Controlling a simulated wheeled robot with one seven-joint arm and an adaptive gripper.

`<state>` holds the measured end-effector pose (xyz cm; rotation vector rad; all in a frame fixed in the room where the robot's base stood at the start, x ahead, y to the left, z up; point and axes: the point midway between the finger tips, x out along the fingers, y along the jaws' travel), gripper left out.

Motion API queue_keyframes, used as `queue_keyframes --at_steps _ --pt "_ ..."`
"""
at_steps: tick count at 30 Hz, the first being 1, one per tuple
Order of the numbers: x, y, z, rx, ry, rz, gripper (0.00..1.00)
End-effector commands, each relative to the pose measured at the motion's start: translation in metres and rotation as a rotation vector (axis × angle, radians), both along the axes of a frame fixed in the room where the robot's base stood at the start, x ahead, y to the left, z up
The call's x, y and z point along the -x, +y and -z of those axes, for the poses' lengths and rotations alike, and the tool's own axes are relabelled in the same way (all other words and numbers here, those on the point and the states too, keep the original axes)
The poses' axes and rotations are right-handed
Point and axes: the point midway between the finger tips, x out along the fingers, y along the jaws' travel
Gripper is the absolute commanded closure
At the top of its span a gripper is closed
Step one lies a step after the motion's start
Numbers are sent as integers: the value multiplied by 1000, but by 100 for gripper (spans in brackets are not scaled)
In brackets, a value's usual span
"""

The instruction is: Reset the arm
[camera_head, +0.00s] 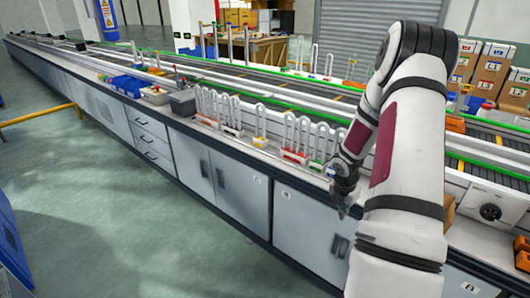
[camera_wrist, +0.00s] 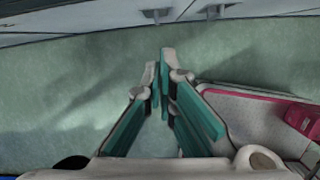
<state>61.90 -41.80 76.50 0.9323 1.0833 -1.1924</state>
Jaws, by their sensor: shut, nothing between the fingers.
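My gripper (camera_wrist: 161,85) points down over the green-grey floor (camera_wrist: 60,110) in the wrist view. Its two fingers meet at the tips and nothing is between them. In the head view my gripper (camera_head: 343,205) is small and dark, in front of the edge of the long workbench (camera_head: 225,175). My white arm with dark red panels fills the right side and hides part of the bench behind it.
Racks of white U-shaped tubes (camera_head: 290,135) stand along the bench top, with red and green parts at their bases. A grey box (camera_head: 183,102) and blue bins (camera_head: 127,85) sit farther left. A yellow rail (camera_head: 40,115) stands at the left. The floor (camera_head: 130,220) before the cabinets is clear.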

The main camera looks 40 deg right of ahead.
Motion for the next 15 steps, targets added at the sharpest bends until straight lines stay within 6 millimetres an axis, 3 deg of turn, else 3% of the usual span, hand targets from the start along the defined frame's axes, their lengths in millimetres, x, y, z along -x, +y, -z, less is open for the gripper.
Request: queue_keyframes --at_steps 5,8,11,15 --pt "-2 1 -5 5 -2 7 100" --pt "-8 7 -26 23 -14 49 100" --pt "-18 21 -65 54 -40 138 100" --pt "-28 55 -131 94 -102 311 100"
